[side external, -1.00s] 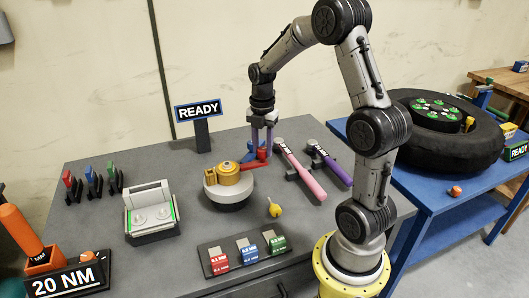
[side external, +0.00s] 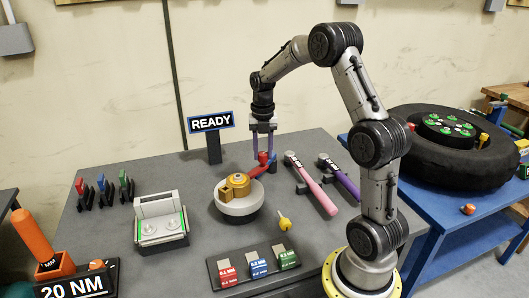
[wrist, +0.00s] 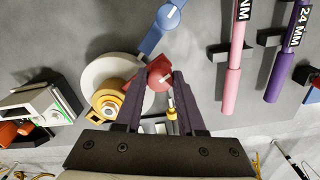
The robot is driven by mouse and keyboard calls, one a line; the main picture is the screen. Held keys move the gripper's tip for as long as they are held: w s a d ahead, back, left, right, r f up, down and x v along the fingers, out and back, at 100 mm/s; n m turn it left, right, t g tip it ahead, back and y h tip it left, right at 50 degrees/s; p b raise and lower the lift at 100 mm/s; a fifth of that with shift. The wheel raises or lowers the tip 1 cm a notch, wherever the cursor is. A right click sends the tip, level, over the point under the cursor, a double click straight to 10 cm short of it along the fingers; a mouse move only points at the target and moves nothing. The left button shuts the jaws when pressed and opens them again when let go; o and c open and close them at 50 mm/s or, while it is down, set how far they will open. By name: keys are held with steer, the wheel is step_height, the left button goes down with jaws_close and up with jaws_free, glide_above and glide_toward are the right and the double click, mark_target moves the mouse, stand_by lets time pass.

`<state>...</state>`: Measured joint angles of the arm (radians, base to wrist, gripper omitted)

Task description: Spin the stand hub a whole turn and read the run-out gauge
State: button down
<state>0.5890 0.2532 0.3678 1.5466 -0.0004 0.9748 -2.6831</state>
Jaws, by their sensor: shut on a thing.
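The stand hub (side external: 236,186) is a gold, stepped round piece on a pale round stand (side external: 239,209) on the grey bench. It also shows in the wrist view (wrist: 111,98), left of the fingers. My gripper (side external: 263,148) points down behind and right of the hub. It is shut on a red jointed piece (wrist: 157,74), which sits between its fingers in the wrist view. A blue arm (wrist: 165,30) with a pale pin runs on beyond the red piece. No gauge face or reading is legible. A sign (side external: 211,122) behind reads READY.
Pink (side external: 312,185) and purple (side external: 341,178) wrenches lie right of my gripper. A yellow piece (side external: 284,223) lies near the stand. A pale two-dish unit (side external: 160,221) stands left, with coloured tags (side external: 255,267) in front. A tyre (side external: 446,145) lies on the blue table.

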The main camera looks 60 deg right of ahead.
steer(key=shift+w+r, duration=0.1)
steer(key=shift+r, duration=0.05)
steer(key=c, duration=0.5)
jaws_free()
step_height(320, 180, up, 14)
steer(key=shift+f, duration=0.2)
stand_by(0.3)
